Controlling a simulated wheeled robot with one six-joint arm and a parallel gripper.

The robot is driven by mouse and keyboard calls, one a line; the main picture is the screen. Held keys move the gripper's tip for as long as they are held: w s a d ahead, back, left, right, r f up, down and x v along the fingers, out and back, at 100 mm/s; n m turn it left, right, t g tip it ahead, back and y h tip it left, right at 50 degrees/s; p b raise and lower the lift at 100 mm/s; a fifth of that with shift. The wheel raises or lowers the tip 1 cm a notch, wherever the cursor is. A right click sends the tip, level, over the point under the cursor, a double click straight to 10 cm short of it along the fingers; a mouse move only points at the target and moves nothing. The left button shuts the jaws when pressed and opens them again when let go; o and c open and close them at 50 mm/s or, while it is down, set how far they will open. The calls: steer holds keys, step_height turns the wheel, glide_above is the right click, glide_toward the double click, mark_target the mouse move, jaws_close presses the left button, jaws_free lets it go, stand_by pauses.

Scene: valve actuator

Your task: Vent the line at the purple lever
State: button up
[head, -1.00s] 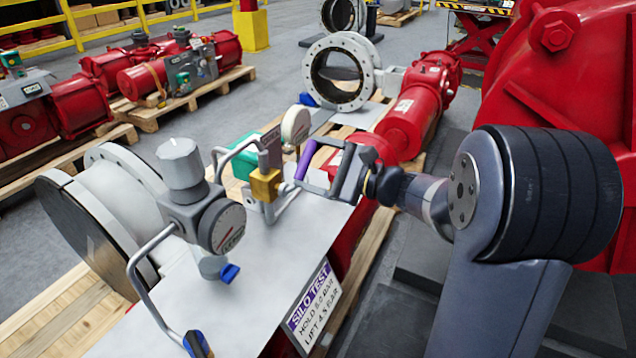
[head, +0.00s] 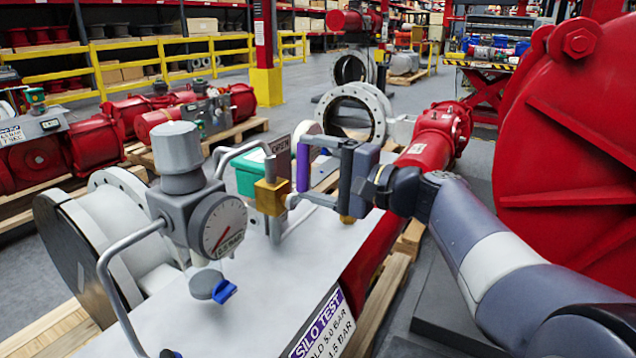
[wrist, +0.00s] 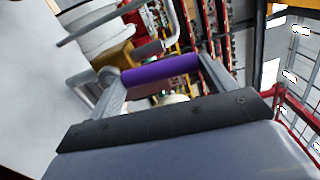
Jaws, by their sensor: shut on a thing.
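The purple lever grip (head: 303,171) stands upright in the head view, just right of a brass valve block (head: 271,196). My gripper (head: 305,172) reaches it from the right, and its two grey fingers lie at the upper and lower ends of the grip. It is shut on the purple lever. In the wrist view the purple grip (wrist: 160,70) lies across between the fingers, beyond the dark edge of my gripper body. The brass block (wrist: 115,58) shows behind it. The exact finger contact is partly hidden.
A pressure gauge (head: 218,226) on a grey regulator stands left of the lever, with a bent pipe and a blue tap (head: 223,291). A green box (head: 251,173) sits behind. A large red housing (head: 565,140) is close on the right. The grey plate (head: 275,290) in front is mostly clear.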

steer(key=shift+s+a+n, duration=0.1)
steer(key=shift+s+n, duration=0.05)
steer(key=shift+n, duration=0.15)
steer(key=o, duration=1.4)
steer(key=shift+c, duration=0.2)
steer(key=p+v, duration=0.1)
steer(key=v, duration=0.9)
steer(key=shift+s+d, duration=0.25)
steer(key=shift+d, duration=0.1)
steer(key=b+x, duration=0.1)
steer(key=x, duration=0.8)
steer(key=shift+w+a, duration=0.2)
steer(key=shift+a, duration=0.1)
steer(key=shift+w+a, duration=0.35)
steer(key=shift+a, duration=0.15)
